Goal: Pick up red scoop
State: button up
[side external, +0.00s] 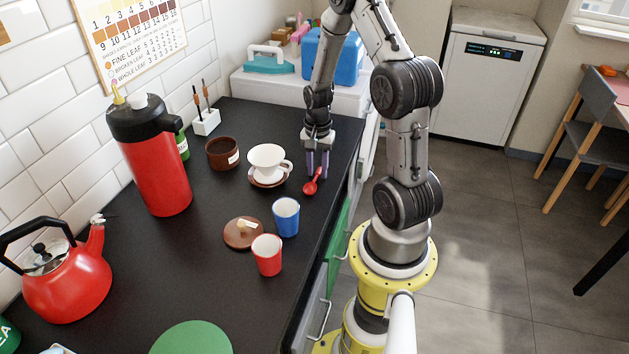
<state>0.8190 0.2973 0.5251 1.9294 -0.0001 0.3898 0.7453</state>
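The red scoop (311,185) lies on the black worktop near its right edge, with its bowl toward the lower left and its handle pointing up and right. My gripper (318,174) points down just behind the scoop. Its two purple fingers are apart, with a gap between them. The handle end shows close to the fingertips. I cannot tell whether they touch it or whether it lies between them.
A white dripper cup (268,160) on a brown saucer stands left of the scoop. A blue cup (286,217), a red cup (267,255) and a brown lid (243,233) are nearer the camera. The worktop edge (338,195) runs close on the right.

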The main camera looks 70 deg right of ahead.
aim_at(318, 173)
grip_shut()
jog(key=shift+r, duration=0.6)
notch_tip(318, 173, up, 2)
jog(key=shift+a+r, duration=0.1)
jog(key=shift+r, duration=0.1)
jog(key=s+a+r, duration=0.9)
jog(key=a, duration=0.1)
jog(key=shift+s+r, duration=0.2)
jog(key=shift+s, duration=0.1)
